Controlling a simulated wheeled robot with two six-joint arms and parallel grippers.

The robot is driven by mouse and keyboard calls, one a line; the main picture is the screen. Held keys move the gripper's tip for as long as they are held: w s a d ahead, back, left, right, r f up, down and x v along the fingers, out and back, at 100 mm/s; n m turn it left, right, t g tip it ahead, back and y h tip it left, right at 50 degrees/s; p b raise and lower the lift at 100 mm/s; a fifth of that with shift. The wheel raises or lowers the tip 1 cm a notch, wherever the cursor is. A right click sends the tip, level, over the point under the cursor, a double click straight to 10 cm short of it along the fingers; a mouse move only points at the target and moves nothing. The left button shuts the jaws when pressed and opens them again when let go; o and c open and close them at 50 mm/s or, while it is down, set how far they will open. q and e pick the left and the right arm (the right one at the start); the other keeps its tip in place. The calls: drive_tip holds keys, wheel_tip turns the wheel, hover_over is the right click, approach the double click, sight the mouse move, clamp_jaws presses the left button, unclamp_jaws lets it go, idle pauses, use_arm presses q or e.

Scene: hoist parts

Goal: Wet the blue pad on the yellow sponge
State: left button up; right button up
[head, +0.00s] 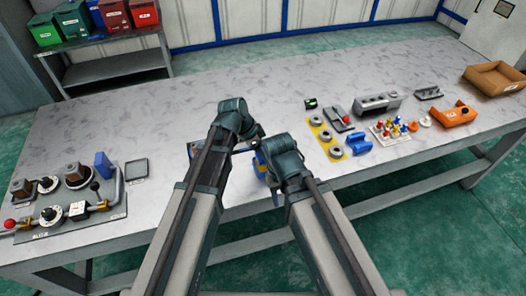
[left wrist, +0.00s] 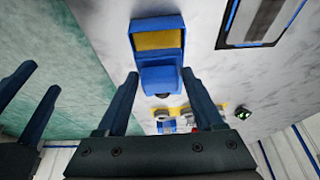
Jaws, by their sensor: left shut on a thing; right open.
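The yellow sponge (left wrist: 158,40) lies in a blue holder (left wrist: 157,22) in the left wrist view. My left gripper (left wrist: 160,76) is shut on the blue pad (left wrist: 161,82), which is at the sponge's near edge in that view; I cannot tell whether they touch. In the head view the holder is mostly hidden between my two arms, and my left gripper's fingers are hidden too. My right gripper (head: 269,178) is open and empty beside the holder at the table's front edge. Its fingers also show at the left of the left wrist view (left wrist: 30,95).
A dark blue-edged tray (left wrist: 255,22) lies near the holder. A panel with knobs and levers (head: 70,205) is at the left. A yellow plate with grey rings (head: 325,138), several small parts and a brown box (head: 494,78) are at the right. The table's middle back is clear.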

use_arm(q)
drive_tip(key=shift+f+b, duration=1.25)
drive_tip(key=shift+f, duration=0.3)
drive_tip(key=shift+s+f, duration=0.1)
drive_tip(key=shift+f, duration=0.1)
idle(0.8)
drive_tip(key=shift+r, duration=0.15)
wheel_tip(320, 180, up, 7)
drive_tip(key=p, duration=0.7)
